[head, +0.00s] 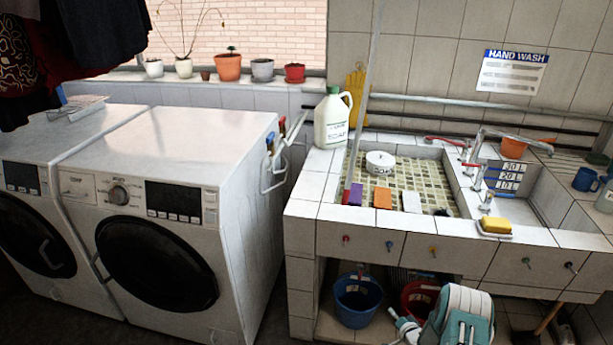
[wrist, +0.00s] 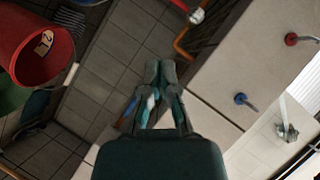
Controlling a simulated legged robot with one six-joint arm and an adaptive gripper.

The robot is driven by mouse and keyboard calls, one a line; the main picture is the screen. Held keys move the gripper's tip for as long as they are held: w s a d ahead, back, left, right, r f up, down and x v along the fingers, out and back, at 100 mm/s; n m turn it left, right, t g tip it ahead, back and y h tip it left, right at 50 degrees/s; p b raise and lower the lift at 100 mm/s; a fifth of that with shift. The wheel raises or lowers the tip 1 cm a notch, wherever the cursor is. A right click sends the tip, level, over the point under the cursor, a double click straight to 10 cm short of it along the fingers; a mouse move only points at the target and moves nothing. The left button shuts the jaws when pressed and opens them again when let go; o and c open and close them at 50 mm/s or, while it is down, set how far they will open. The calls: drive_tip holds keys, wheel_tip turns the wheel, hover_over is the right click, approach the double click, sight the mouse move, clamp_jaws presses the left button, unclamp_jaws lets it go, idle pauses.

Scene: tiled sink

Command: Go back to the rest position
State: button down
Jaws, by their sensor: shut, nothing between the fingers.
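My gripper (wrist: 160,68) shows in the middle of the wrist view, dark and teal, with its fingertips together and nothing between them. In the head view, part of my white and teal arm shows at the bottom edge, in front of the open space under the sink (head: 320,236). The gripper end (head: 396,313) appears small there, low beside the buckets, and its fingers are hard to make out.
A blue bucket (head: 357,302) and a red bucket (head: 413,291) stand under the sink; the red bucket (wrist: 24,52) shows in the wrist view. Coloured knobs, including a blue one (wrist: 240,99), stick out of the sink front. Washing machines (head: 180,190) stand left.

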drive_tip(key=w+r+n+g+h, duration=0.1)
drive_tip(key=w+r+n+h, duration=0.1)
drive_tip(key=r, duration=1.3)
drive_tip(key=w+r+n+g+h, duration=0.1)
drive_tip(key=w+r+g+h, duration=0.1)
drive_tip(key=r, duration=1.4)
drive_tip(key=s+a+r+n+g+h, duration=0.1)
drive_tip(key=s+a+r, duration=0.1)
drive_tip(key=s+r, duration=0.45)
drive_tip(key=s+a+r+n+h, duration=0.1)
drive_tip(key=s+a+r, duration=0.25)
drive_tip(key=r, duration=0.55)
drive_tip(key=s+a+r+n+g, duration=0.1)
drive_tip(key=s+a+r, duration=0.1)
drive_tip(key=s, duration=0.8)
drive_tip(key=s+a+r+n+g+y, duration=0.1)
drive_tip(key=s+a+r, duration=0.1)
drive_tip(key=s, duration=0.9)
drive_tip(key=s+a+r+n+g+y, duration=0.1)
drive_tip(key=s+a, duration=0.3)
drive_tip(key=s, duration=0.6)
drive_tip(key=shift+s+a+r+g, duration=0.2)
drive_tip(key=shift+a+r+g, duration=0.05)
drive_tip(key=shift+r+g, duration=0.3)
